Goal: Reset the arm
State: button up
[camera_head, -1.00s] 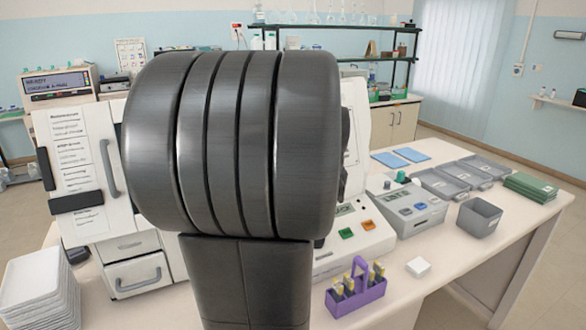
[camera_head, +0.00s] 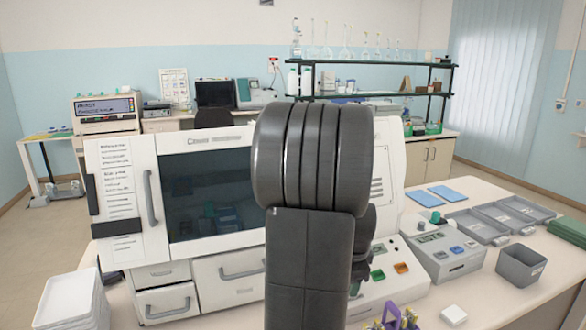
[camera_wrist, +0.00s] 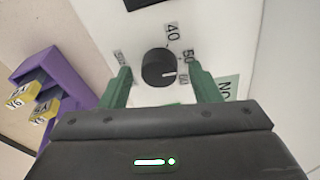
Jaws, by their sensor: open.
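My gripper (camera_wrist: 160,85) shows in the wrist view with its two green fingers spread apart and nothing held between them. Beyond the fingers is a black dial knob (camera_wrist: 158,68) on a white panel with printed numbers around it; I cannot tell whether the fingers are clear of its sides in depth. In the head view my dark arm stands in front of a large white machine (camera_head: 120,190) with a dark window. My gripper is hidden behind the arm in that view.
A purple rack (camera_wrist: 42,65) with yellow-labelled pieces stands left of the panel; its top also shows in the head view (camera_head: 397,318). A grey box (camera_head: 521,266), a small grey device (camera_head: 443,252) and trays (camera_head: 478,226) are on the right. White stacked trays (camera_head: 70,300) stand front left.

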jog(key=b+v, duration=0.1)
jog(key=v, duration=1.2)
jog(key=p+x, duration=0.1)
jog(key=x, duration=1.2)
jog(key=shift+f, duration=0.15)
jog(key=shift+w+n, duration=0.1)
jog(key=shift+n, duration=1)
jog(key=n, duration=0.3)
jog(key=shift+t, duration=0.4)
jog(key=n, duration=0.3)
jog(key=n+b, duration=0.1)
jog(key=n, duration=0.1)
jog(key=shift+s+n+t, duration=0.2)
jog(key=shift+n+t, duration=0.2)
jog(key=v, duration=0.7)
